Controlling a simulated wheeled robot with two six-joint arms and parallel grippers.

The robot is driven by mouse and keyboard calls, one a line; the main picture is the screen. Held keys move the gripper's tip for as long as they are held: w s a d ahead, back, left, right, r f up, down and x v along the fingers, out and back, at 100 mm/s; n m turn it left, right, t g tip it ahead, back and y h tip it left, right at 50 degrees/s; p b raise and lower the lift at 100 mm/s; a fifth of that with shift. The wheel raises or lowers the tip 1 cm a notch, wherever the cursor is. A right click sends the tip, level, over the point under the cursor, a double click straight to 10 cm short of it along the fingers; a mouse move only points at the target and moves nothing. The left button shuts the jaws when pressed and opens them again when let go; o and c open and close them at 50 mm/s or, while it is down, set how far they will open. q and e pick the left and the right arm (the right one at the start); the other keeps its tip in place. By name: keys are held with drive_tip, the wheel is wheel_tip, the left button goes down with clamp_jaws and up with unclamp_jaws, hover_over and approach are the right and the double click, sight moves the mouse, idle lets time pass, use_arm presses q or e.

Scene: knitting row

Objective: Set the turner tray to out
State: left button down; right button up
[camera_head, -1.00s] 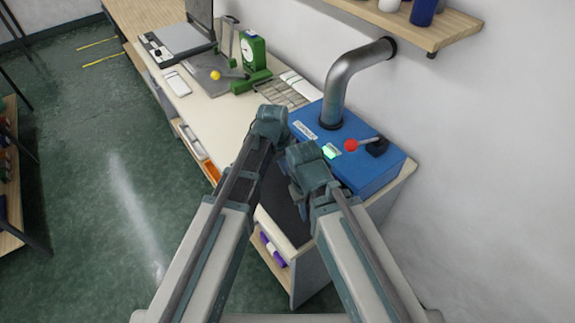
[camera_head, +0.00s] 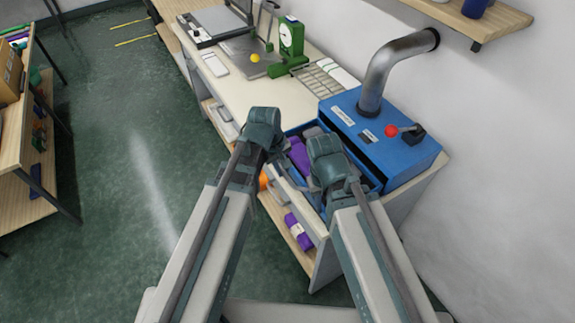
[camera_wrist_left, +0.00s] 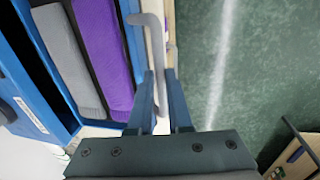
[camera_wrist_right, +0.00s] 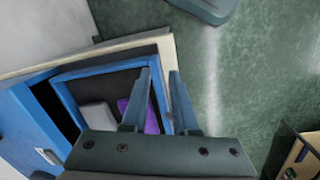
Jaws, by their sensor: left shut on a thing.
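The turner is a blue box (camera_head: 412,158) with a red-knobbed lever and a grey pipe on top. Its blue tray (camera_wrist_right: 66,77) stands pulled out at the front, with a purple piece (camera_wrist_left: 103,45) and a grey piece (camera_wrist_left: 68,60) lying in it. My left gripper (camera_head: 262,150) is shut on the tray's pale bent handle (camera_wrist_left: 157,45) at the outer edge. The handle lies between the fingers in the left wrist view. My right gripper (camera_head: 325,185) is above the tray's near side. Its fingers (camera_wrist_right: 162,72) are apart, with nothing seen held between them.
A pale worktop (camera_head: 262,97) runs beyond the turner, with a green device (camera_head: 290,45) and a yellow ball (camera_head: 255,58). A lower shelf holds a purple roll (camera_head: 299,232). A wooden rack (camera_head: 22,150) stands at the left. The green floor between is clear.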

use_arm(q)
drive_tip(key=shift+s+a, duration=0.15)
drive_tip(key=shift+a, duration=0.05)
drive_tip(key=c, duration=1.2)
unclamp_jaws()
drive_tip(key=o, duration=0.4)
drive_tip(key=shift+a, duration=0.1)
drive_tip(key=shift+c, duration=0.2)
drive_tip(key=shift+r, duration=0.1)
wheel_tip(320, 180, up, 13)
drive_tip(key=s+a+p, duration=0.1)
drive_tip(key=a+p, duration=0.1)
drive_tip(key=p, duration=1.1)
drive_tip(key=shift+s+r+p, duration=0.2)
drive_tip(key=shift+s+p, duration=0.05)
drive_tip(key=shift+p, duration=0.05)
